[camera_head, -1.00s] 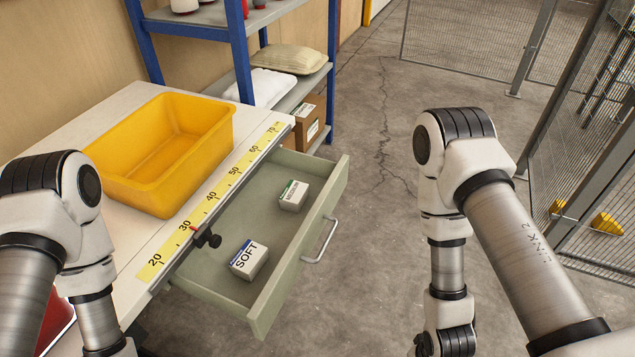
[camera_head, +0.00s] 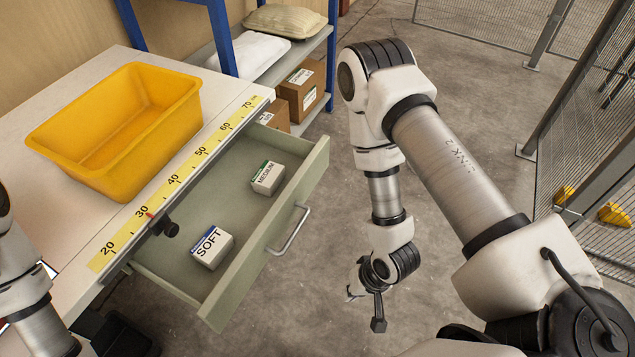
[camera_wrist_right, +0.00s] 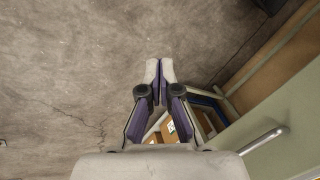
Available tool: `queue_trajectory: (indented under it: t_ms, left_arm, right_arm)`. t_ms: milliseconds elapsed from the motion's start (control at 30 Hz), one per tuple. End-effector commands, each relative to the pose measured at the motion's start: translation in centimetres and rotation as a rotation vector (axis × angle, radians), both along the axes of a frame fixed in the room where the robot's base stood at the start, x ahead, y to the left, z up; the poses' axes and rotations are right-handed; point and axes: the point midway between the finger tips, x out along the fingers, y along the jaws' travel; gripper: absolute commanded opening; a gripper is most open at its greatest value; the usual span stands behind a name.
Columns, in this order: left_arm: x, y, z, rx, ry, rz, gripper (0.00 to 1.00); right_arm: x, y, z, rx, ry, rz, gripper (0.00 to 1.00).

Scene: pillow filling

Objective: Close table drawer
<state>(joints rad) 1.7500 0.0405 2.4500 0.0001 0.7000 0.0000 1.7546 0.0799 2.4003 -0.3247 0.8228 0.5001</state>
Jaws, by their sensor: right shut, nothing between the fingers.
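The table drawer (camera_head: 215,262) is pulled out from the white table (camera_head: 78,62). Its green front carries a metal handle (camera_head: 290,232). A SOFT box (camera_head: 211,247) and a MEDIUM box (camera_head: 267,177) lie inside. My right gripper (camera_head: 352,294) is to the right of the drawer front, apart from the handle. In the right wrist view its fingers (camera_wrist_right: 160,68) are together and empty, with the handle (camera_wrist_right: 262,139) and drawer front (camera_wrist_right: 290,145) at lower right. My left arm shows at the left edge, but its gripper is out of view.
A yellow bin (camera_head: 125,125) stands on the table beside a yellow ruler strip (camera_head: 172,183). A blue-framed shelf (camera_head: 222,38) with pillows and cardboard boxes (camera_head: 302,88) is behind. A wire fence (camera_head: 590,150) is at right. Floor right of the drawer is clear.

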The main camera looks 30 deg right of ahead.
Motion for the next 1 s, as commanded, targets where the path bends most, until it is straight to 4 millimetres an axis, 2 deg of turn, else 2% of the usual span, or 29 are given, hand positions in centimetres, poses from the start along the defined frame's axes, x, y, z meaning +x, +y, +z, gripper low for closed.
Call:
queue_trajectory:
  t_ms: [133, 267, 367, 400, 467, 600, 700, 800, 1000]
  left_arm:
    - [0.0, 0.0, -1.0, 0.0, 0.0, -0.001, 1.0]
    - [0.0, 0.0, -2.8, 0.0, 0.0, 0.0, 1.0]
    - [0.0, 0.0, -5.4, 0.0, 0.0, 0.0, 1.0]
    - [0.0, 0.0, -6.7, 0.0, 0.0, 0.0, 1.0]
    - [0.0, 0.0, -8.6, 0.0, 0.0, -0.001, 1.0]
    - [0.0, -0.1, -12.2, 0.0, 0.0, 0.0, 1.0]
    - [0.0, -0.1, -13.6, 0.0, 0.0, 0.0, 1.0]
    - [0.0, -0.1, -14.1, 0.0, 0.0, 0.0, 1.0]
    - [0.0, -0.1, -15.1, 0.0, 0.0, 0.0, 1.0]
  right_arm:
    - [3.8, 1.7, 0.2, 0.201, -0.081, -0.11, 0.0]
    - [8.1, 2.2, 1.1, 0.442, -0.166, -0.219, 0.0]
    - [12.1, 0.7, 2.7, 0.69, -0.263, -0.3, 0.0]
    - [13.5, -0.7, 3.5, 0.791, -0.309, -0.322, 0.0]
    - [14.9, -3.3, 4.5, 0.921, -0.391, -0.335, 0.0]
    - [16.0, -9.7, 5.4, 1.061, -0.587, -0.357, 0.0]
    - [16.2, -12.6, 5.3, 1.086, -0.681, -0.402, 0.0]
    - [16.4, -13.5, 5.5, 1.096, -0.715, -0.426, 0.0]
    - [18.1, -12.0, 5.6, 1.094, -0.711, -0.419, 0.0]
